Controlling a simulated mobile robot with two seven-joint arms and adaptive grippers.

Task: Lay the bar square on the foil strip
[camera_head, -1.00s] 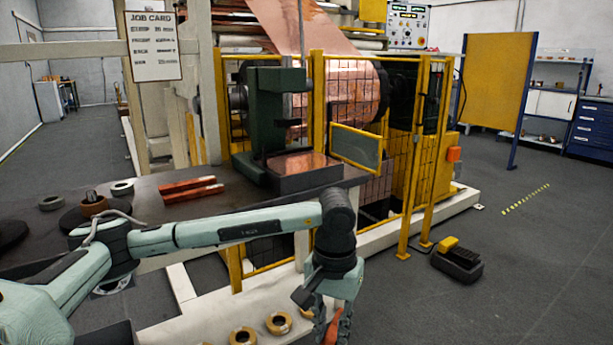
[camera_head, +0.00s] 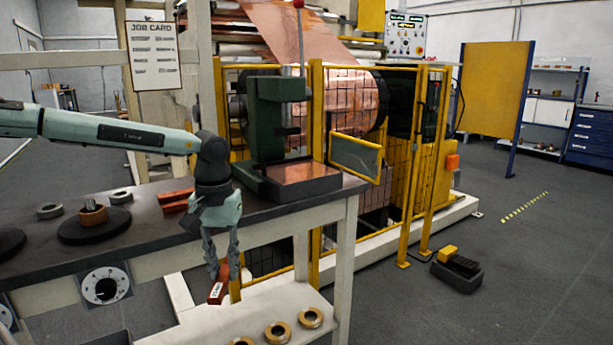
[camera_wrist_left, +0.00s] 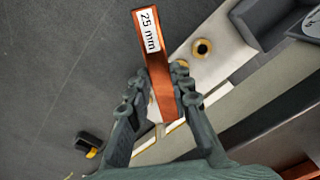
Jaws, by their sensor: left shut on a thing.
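My left gripper (camera_head: 222,262) is shut on a copper-red bar (camera_head: 217,291) with a white label. In the left wrist view the bar (camera_wrist_left: 152,60) reads "25 mm" and sticks out beyond the fingers (camera_wrist_left: 158,98). The bar hangs tilted in front of the bench's front edge, below the top. A flat copper-coloured piece, seemingly the foil strip (camera_head: 303,172), lies on the dark base of the green press (camera_head: 268,115), right of and above the gripper. No bar lies on it. My right gripper is not in view.
Red bars (camera_head: 176,201) lie on the dark bench top (camera_head: 150,222), partly hidden by my left wrist. Grey rings and a dark disc (camera_head: 94,226) stand left. Brass rings (camera_head: 277,332) sit on the lower shelf. A yellow mesh guard (camera_head: 405,170) stands behind and right of the press.

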